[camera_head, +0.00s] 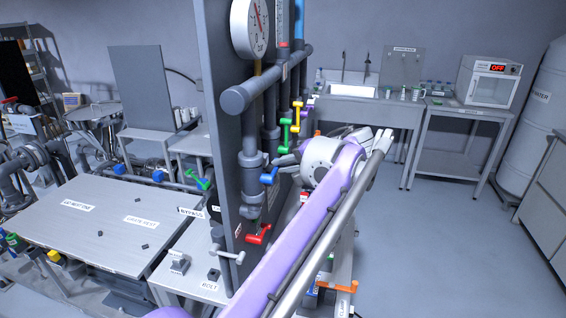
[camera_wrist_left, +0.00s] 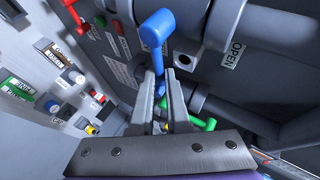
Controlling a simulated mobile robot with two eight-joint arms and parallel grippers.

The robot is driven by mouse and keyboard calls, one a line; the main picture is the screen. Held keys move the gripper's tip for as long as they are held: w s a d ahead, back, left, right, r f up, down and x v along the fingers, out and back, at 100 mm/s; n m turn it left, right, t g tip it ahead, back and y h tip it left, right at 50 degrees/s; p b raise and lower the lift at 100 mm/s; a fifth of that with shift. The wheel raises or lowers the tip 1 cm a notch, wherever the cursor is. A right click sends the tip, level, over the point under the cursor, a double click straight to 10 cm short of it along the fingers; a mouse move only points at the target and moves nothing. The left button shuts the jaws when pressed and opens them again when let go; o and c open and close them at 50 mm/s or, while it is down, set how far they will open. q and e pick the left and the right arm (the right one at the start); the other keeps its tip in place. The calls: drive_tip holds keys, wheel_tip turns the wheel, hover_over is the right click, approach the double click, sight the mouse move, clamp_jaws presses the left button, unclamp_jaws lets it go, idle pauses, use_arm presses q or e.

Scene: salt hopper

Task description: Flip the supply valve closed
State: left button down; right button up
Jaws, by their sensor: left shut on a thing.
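A blue valve handle (camera_head: 268,178) sticks out from the grey pipework on the upright dark panel in the head view. It shows large in the left wrist view (camera_wrist_left: 157,28), its stem running down between my fingers. My left gripper (camera_head: 280,167) reaches the handle from the right. In the left wrist view my left gripper (camera_wrist_left: 167,78) has its two fingers closed around the lower part of the blue handle. No label in view clearly names this valve as the supply valve. My right gripper is out of view.
Green (camera_head: 285,134) and yellow (camera_head: 297,114) handles sit farther along the panel. A red handle (camera_head: 258,235) is below. A round gauge (camera_head: 249,27) is above. An OPEN label (camera_wrist_left: 233,52) is on the pipework. The floor at right is clear.

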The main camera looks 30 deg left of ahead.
use_arm(q)
drive_tip(key=c, duration=0.9)
unclamp_jaws()
